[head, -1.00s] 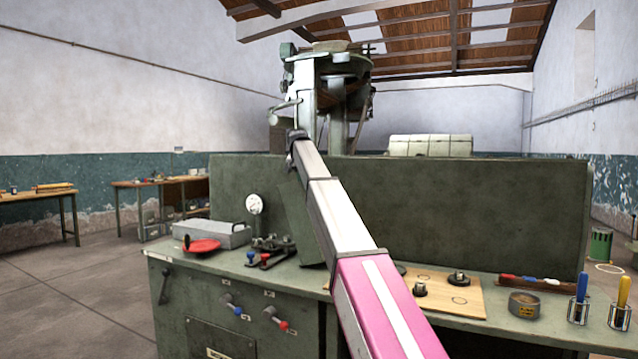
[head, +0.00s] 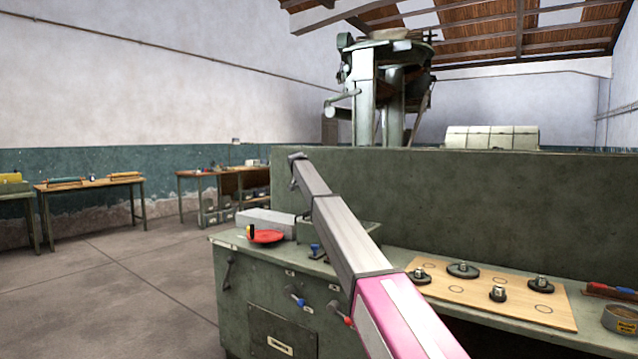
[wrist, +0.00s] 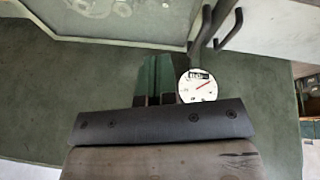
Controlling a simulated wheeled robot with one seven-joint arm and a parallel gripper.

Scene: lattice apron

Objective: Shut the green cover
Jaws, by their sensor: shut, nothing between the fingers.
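A low green, box-like part (head: 365,229) shows beside my arm on the bench in the head view. It seems to be the green cover, lying low, but my arm hides much of it. In the wrist view my gripper (wrist: 158,72) is shut and empty, in front of a green surface. A round white gauge (wrist: 197,86) is just right of the fingers. A pale framed panel (wrist: 110,14) lies beyond the fingertips; I cannot tell whether it is part of the cover. My gripper is hidden in the head view.
A wooden board (head: 470,290) with dark knobbed pieces lies at the right. A tall green wall (head: 500,205) backs the bench. The floor at left is clear.

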